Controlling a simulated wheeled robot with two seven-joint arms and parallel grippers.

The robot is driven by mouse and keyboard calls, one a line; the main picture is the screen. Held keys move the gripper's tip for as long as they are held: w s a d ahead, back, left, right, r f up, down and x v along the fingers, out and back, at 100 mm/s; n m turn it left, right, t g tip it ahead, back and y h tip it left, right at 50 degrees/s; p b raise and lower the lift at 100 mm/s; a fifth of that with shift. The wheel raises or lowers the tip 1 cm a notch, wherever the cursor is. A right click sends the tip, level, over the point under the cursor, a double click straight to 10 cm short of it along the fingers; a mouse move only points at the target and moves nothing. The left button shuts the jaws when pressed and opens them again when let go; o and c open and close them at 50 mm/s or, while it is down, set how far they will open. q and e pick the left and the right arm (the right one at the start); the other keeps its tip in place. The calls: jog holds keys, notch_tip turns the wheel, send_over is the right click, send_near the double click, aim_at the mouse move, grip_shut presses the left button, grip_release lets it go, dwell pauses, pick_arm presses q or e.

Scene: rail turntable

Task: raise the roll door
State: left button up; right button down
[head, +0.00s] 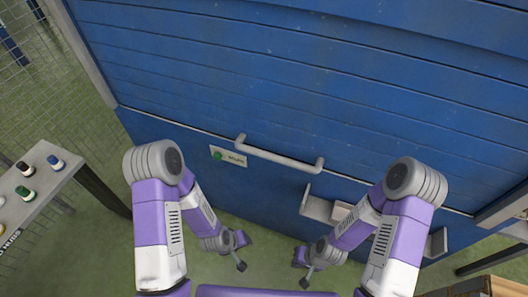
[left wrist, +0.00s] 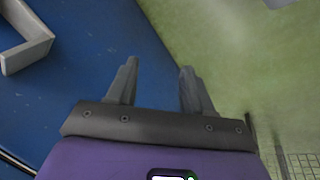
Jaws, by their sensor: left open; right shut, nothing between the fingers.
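The blue slatted roll door (head: 300,80) fills the upper head view, its lower edge meeting a blue panel (head: 150,130). A grey bar handle (head: 280,156) sits at this lower edge, with no gripper on it. My left gripper (head: 241,258) is low in front of the panel, below the handle and apart from it. In the left wrist view its two fingers (left wrist: 157,72) are spread and empty, with blue panel and green floor beyond. My right gripper (head: 303,273) is low near the middle, shut and empty, also below the handle.
A label with a green dot (head: 228,156) is on the panel. A grey bracket-like tray (head: 318,208) juts out behind my right arm, partly hidden. A grey table (head: 45,180) with several coloured knobs stands left. A wooden box (head: 485,287) is at lower right.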

pick_arm(q)
jog(key=w+d+r+n+t, duration=0.1)
jog(key=w+r+n+t, duration=0.25)
jog(key=w, duration=0.45)
jog(key=n+t+h+b, duration=0.2)
jog(key=n+t, duration=0.4)
jog(key=t, duration=0.3)
send_near(276, 158)
jog(key=w+f, duration=0.1)
jog(key=w, duration=0.2)
jog(key=shift+d+f+b+x, duration=0.1)
jog(key=shift+d+b+x, duration=0.05)
jog(key=shift+x, duration=1.85)
jog(key=shift+d+f+b+x, duration=0.1)
jog(key=shift+d+b+x, duration=0.05)
jog(key=shift+x, duration=1.85)
jog(key=shift+s, duration=0.15)
grip_shut()
